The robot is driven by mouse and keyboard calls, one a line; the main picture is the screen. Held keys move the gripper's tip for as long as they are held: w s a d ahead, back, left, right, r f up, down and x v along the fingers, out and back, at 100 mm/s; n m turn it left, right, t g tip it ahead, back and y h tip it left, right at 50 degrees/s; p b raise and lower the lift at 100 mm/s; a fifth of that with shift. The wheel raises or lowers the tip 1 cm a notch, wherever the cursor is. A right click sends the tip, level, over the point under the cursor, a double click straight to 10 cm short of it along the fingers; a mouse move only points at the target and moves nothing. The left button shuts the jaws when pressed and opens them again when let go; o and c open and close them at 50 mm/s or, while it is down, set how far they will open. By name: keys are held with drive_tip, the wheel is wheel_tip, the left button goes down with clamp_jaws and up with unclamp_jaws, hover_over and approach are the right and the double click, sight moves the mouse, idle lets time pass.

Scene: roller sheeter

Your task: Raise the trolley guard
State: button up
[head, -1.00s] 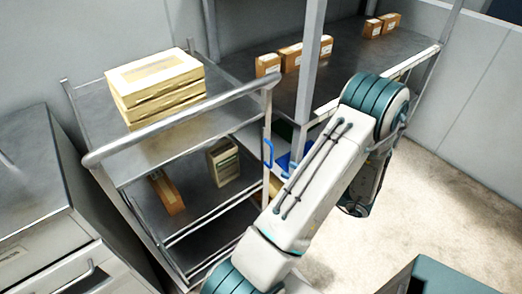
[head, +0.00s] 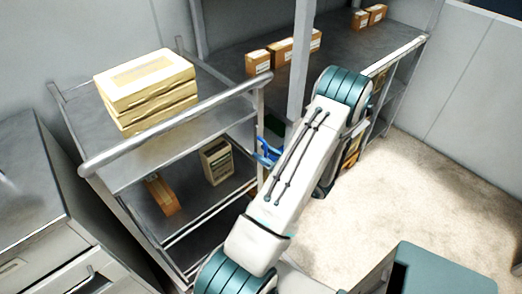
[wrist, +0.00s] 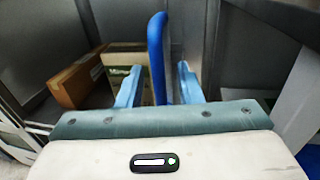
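The grey metal trolley (head: 100,165) stands left of centre in the head view, with a thick tubular rail (head: 180,122) along its top. A blue upright handle (head: 261,138) shows by its right corner post; which part is the guard is not clear. In the wrist view the handle (wrist: 157,60) stands between the two blue fingers of my gripper (wrist: 159,88). The fingers are apart, with a visible gap on each side of the handle. In the head view my gripper (head: 268,155) is at the handle, partly hidden by my arm.
Pale boxes (head: 150,85) are stacked on the trolley's top shelf. A brown box (head: 162,194) and a beige carton (head: 216,160) are on a lower shelf. Shelving (head: 370,55) with small boxes stands behind. A grey cabinet (head: 35,200) is at left. The floor (head: 430,165) at right is clear.

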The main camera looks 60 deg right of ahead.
drive_tip(key=shift+w+d, duration=0.1)
drive_tip(key=shift+w, duration=0.6)
